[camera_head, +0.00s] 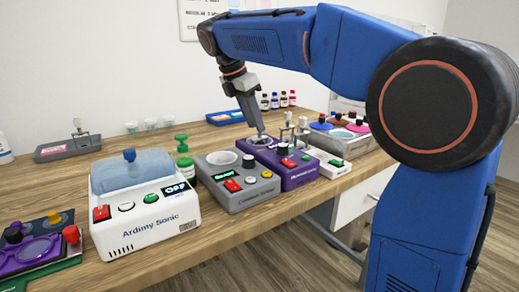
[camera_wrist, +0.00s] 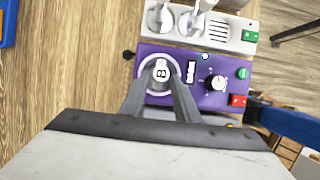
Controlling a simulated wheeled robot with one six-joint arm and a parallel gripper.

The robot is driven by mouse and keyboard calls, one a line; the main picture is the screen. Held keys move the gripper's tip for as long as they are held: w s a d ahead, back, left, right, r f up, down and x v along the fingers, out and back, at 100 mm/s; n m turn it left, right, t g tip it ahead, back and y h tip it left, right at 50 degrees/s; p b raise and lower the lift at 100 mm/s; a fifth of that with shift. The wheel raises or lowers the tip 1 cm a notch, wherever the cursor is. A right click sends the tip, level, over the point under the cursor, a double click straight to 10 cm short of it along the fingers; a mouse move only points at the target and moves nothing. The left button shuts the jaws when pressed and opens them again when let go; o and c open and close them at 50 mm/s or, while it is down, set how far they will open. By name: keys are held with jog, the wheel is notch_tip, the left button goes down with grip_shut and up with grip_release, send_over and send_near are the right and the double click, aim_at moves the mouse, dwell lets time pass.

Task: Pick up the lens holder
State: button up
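My gripper (camera_head: 259,128) points down over the purple device (camera_head: 297,176) in the head view. In the wrist view my gripper (camera_wrist: 159,85) has its two dark fingers apart, with nothing seen held between them. Beyond the fingertips, a small pale piece with dark marks (camera_wrist: 162,72) sits in the round light well of the purple device (camera_wrist: 212,97). It may be the lens holder, but I cannot tell for sure. Whether the fingers touch the well is unclear. In the head view the well (camera_head: 262,140) is partly hidden by the fingertips.
A grey device (camera_head: 240,201) stands left of the purple one, and a white device (camera_head: 328,163) with metal posts stands right. A white Ardimy Sonic box (camera_head: 146,222) and a green pump bottle (camera_head: 184,160) stand farther left. Blue trays and small bottles (camera_head: 275,101) lie behind.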

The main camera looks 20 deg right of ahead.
aim_at(259, 139)
jog(key=shift+x, duration=2.2)
jog(key=shift+d, duration=0.15)
grip_shut()
jog(key=shift+r, duration=0.15)
